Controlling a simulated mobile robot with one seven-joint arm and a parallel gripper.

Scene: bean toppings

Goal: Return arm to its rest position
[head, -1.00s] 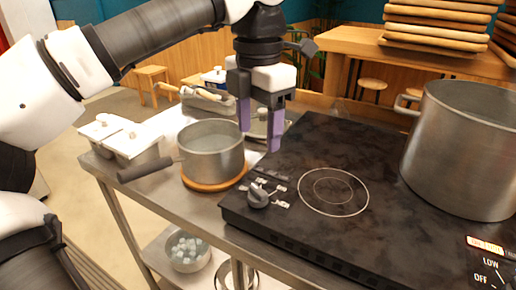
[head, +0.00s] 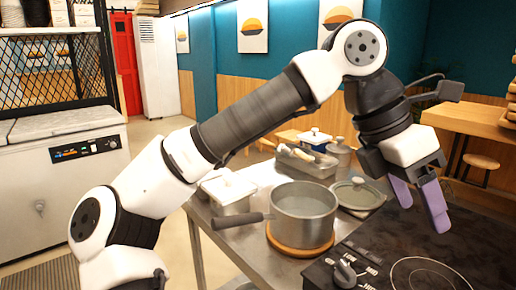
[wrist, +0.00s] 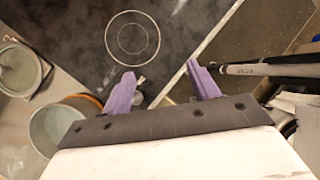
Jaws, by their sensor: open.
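A lidded pan (head: 357,193), a steel tray (head: 306,163) with utensils and white-lidded containers (head: 228,188) crowd the steel counter around the saucepan. A stove knob (head: 344,273) is at the front. A wooden table (head: 470,118) stands behind right. The air around my gripper looks clear.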

